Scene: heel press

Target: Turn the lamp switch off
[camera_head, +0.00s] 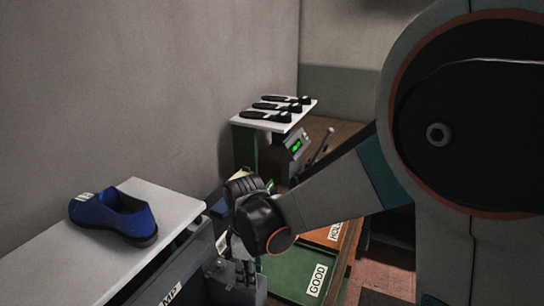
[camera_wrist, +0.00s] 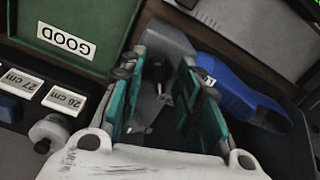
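The lamp label (camera_head: 168,295), of which only "MP" shows, is on the grey front of the bench at the lower left in the head view. The switch cannot be made out there. My gripper (camera_head: 238,275) points down beside that front, partly hidden by my own wrist. In the wrist view my gripper (camera_wrist: 160,85) has its two teal fingers spread apart. A small dark knob-like part (camera_wrist: 157,70) shows between them on a grey surface. I cannot tell whether it is the lamp switch, or whether a finger touches it.
A blue shoe (camera_head: 113,216) stands on the white bench top (camera_head: 60,262). A green GOOD tray (camera_head: 292,278) and an orange tray (camera_head: 328,238) lie to the right. Behind are a box with a green display (camera_head: 293,146) and a white shelf (camera_head: 258,122) with several black tools.

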